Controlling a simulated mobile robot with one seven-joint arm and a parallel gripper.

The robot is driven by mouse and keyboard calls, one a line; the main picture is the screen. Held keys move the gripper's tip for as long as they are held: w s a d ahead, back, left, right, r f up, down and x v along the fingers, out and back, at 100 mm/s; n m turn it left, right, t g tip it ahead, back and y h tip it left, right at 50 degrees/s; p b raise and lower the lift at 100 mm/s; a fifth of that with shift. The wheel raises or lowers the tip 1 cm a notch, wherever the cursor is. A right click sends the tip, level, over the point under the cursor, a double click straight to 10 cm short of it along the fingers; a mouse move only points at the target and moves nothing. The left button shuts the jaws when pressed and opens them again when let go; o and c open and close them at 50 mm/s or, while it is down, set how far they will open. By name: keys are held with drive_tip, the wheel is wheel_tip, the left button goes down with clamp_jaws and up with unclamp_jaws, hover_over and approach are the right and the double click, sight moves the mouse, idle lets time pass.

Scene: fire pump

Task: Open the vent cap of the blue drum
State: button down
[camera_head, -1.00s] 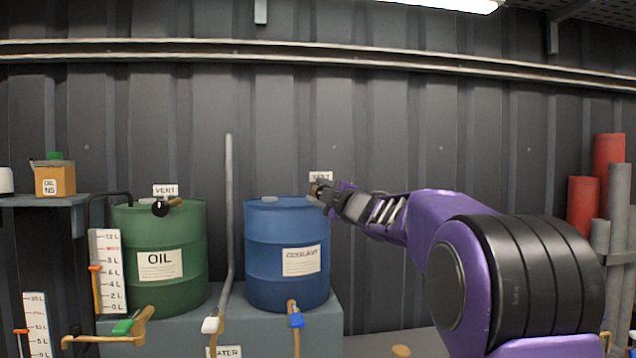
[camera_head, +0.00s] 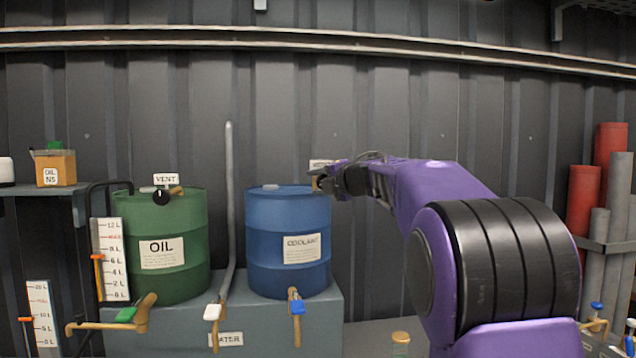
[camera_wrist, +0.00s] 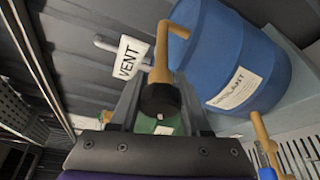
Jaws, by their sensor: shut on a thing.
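The blue drum (camera_head: 272,230), labelled COOLANT, stands upright on a grey block, right of the green OIL drum (camera_head: 170,240). In the wrist view, the blue drum (camera_wrist: 232,60) fills the upper right, and a brass vent pipe (camera_wrist: 176,50) bends out from its top. A round black vent cap (camera_wrist: 160,99) sits at the pipe's near end. My gripper (camera_wrist: 163,108) is shut on this cap, one finger at each side. In the head view, my gripper (camera_head: 326,182) is at the drum's upper right rim and largely hides the cap.
A VENT sign (camera_wrist: 132,57) is close beside the pipe. The green drum has its own black vent cap (camera_head: 161,197). A grey upright pipe (camera_head: 228,190) stands between the drums. A blue-handled tap (camera_head: 296,304) juts out below the blue drum.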

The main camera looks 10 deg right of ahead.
drive_tip(key=shift+r, duration=0.15)
idle(0.4)
drive_tip(key=shift+c, duration=1.8)
unclamp_jaws()
drive_tip(key=shift+s, duration=0.1)
